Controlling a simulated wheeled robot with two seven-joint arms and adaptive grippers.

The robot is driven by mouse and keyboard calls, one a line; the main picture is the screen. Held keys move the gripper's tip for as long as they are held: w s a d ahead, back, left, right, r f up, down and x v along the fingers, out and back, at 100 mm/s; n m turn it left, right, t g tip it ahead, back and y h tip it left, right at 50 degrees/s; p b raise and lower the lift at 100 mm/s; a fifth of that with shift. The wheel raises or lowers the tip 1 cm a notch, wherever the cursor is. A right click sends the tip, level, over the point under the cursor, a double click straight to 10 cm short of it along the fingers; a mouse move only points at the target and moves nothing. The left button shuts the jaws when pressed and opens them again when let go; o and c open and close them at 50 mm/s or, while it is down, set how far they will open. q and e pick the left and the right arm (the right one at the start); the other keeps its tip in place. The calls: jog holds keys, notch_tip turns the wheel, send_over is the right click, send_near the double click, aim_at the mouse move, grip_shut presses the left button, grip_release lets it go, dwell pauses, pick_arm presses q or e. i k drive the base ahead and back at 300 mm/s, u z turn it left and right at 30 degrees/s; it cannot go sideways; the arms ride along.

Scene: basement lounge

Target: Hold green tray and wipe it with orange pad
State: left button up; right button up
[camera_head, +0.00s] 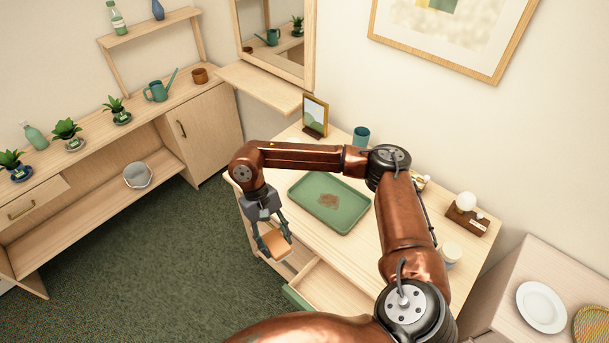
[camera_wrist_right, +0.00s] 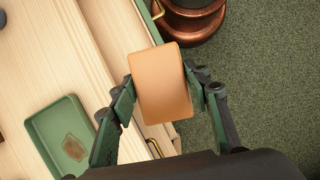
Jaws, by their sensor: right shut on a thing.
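The green tray (camera_head: 313,184) lies flat on the wooden desk, with a brown stain (camera_head: 328,201) near its middle. The tray also shows at the lower left of the right wrist view (camera_wrist_right: 55,122), stain visible. My right gripper (camera_head: 273,240) is shut on the orange pad (camera_head: 275,243), off the desk's front edge and to the left of the tray in the head view. In the right wrist view the pad (camera_wrist_right: 160,85) sits between both fingers, clear of the tray. No gripper touches the tray. My left gripper is in neither view.
A green-fronted drawer (camera_head: 330,291) stands open under the desk front. On the desk are a picture frame (camera_head: 315,116), a teal cup (camera_head: 361,136), a white-lidded jar (camera_head: 452,252) and a wooden block with a white ball (camera_head: 466,206). A shelf unit with plants stands left.

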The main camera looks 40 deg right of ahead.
aim_at(333, 200)
jog(key=u, duration=0.5)
jog(key=i, duration=1.45)
jog(key=z, duration=1.6)
jog(key=i, duration=0.95)
jog(key=z, duration=0.9)
